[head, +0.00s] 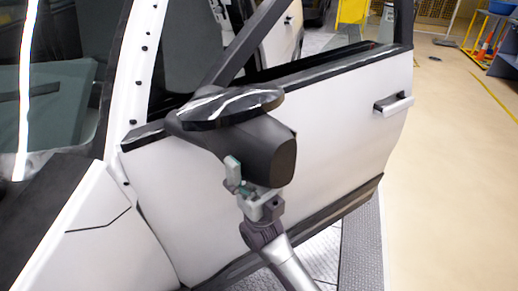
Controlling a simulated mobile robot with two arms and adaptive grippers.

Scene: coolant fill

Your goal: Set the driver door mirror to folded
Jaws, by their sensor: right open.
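The driver door mirror (262,142) is a dark grey housing with a glossy black top, mounted at the front upper corner of the white door (345,110). It sticks out from the door toward me. My right gripper (238,180) comes up from below and is open, with its fingers at the lower edge of the mirror housing. I cannot tell whether a finger touches the housing. The mirror hides part of the door behind it. My left gripper is not in view.
The door stands open, with its handle (393,103) at the right. The white fender (70,235) and windshield (45,100) are on the left. A yellow stand (352,12) and a blue bin (503,7) are in the back. The floor (450,180) at the right is clear.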

